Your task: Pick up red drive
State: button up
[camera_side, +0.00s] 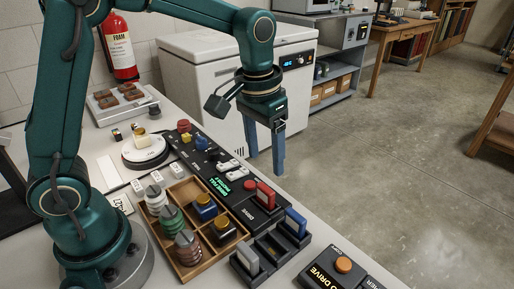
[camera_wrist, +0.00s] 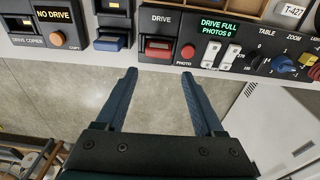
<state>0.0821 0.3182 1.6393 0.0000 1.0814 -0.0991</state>
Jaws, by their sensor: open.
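The red drive (camera_side: 266,195) stands upright in the slot marked DRIVE on the black control panel (camera_side: 225,170). In the wrist view the red drive (camera_wrist: 158,46) lies just beyond my fingertips, nearly centred between them. My gripper (camera_side: 266,164) is open and empty, its fingers pointing down, apart from the drive. In the wrist view my gripper (camera_wrist: 159,74) shows over the floor beside the table edge. The panel display reads "DRIVE FULL PHOTOS 0".
A blue drive (camera_side: 296,221) and a grey drive (camera_side: 246,259) stand in a black rack (camera_side: 270,246) close by. The drive copier (camera_side: 340,271) reads "NO DRIVE" in the wrist view. A red button (camera_side: 250,185) is beside the red drive. A wooden tray (camera_side: 186,262) holds several spools and parts.

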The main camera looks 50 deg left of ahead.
aim_at(266, 188)
jog(key=f, duration=0.2)
jog(key=f+g, duration=0.1)
jog(key=shift+d+f, duration=0.25)
jog(key=shift+f, duration=2.6)
grip_shut()
jog(key=shift+r, duration=0.15)
